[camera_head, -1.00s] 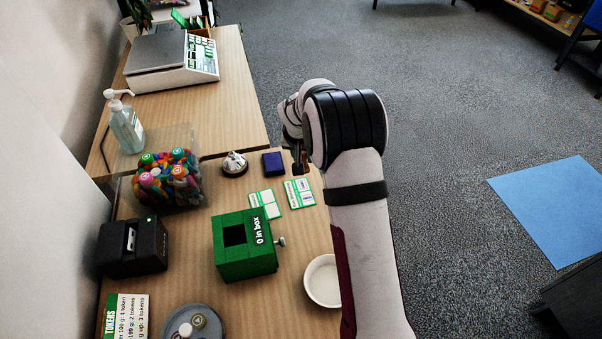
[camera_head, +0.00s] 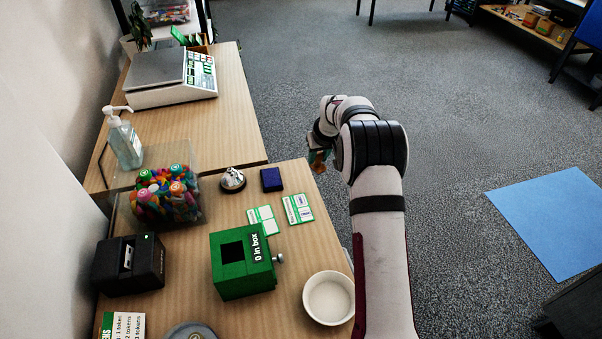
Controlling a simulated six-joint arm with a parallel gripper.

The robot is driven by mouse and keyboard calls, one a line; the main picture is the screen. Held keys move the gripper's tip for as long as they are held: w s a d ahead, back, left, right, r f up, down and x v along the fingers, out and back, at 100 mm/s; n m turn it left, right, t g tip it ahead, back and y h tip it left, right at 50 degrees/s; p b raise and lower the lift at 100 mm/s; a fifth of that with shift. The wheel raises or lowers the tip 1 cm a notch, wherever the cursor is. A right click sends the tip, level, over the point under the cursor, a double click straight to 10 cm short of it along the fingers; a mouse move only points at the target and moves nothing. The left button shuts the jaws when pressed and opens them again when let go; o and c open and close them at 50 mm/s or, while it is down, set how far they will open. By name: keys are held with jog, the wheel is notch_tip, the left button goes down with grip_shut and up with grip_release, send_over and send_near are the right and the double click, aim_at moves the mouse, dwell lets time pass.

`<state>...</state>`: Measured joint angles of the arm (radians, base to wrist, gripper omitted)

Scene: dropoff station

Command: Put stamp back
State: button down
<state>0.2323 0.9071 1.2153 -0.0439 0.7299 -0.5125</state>
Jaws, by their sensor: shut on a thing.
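My gripper (camera_head: 317,162) is at the far right edge of the desk, turned partly away behind my own wrist. It is shut on a small brown and greenish thing (camera_head: 318,156), which appears to be the stamp; its shape and lower end are mostly hidden. A dark blue block like an ink pad (camera_head: 271,180) lies on the desk to the left of my gripper, apart from it. Two green and white cards (camera_head: 298,209) lie in front of the pad.
A silver bell (camera_head: 232,179), a clear bin of colourful tokens (camera_head: 166,198), a green box (camera_head: 241,265), a black device (camera_head: 129,265) and a white bowl (camera_head: 329,298) stand on the desk (camera_head: 188,265). A scale (camera_head: 160,80) and pump bottle (camera_head: 125,140) stand behind.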

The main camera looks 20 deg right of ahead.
jog(key=w+a+f, duration=0.1)
jog(key=a, duration=0.1)
jog(key=w+a+f, duration=0.2)
jog(key=shift+f, duration=2)
jog(key=shift+f, duration=0.1)
jog(key=c, duration=0.6)
grip_release()
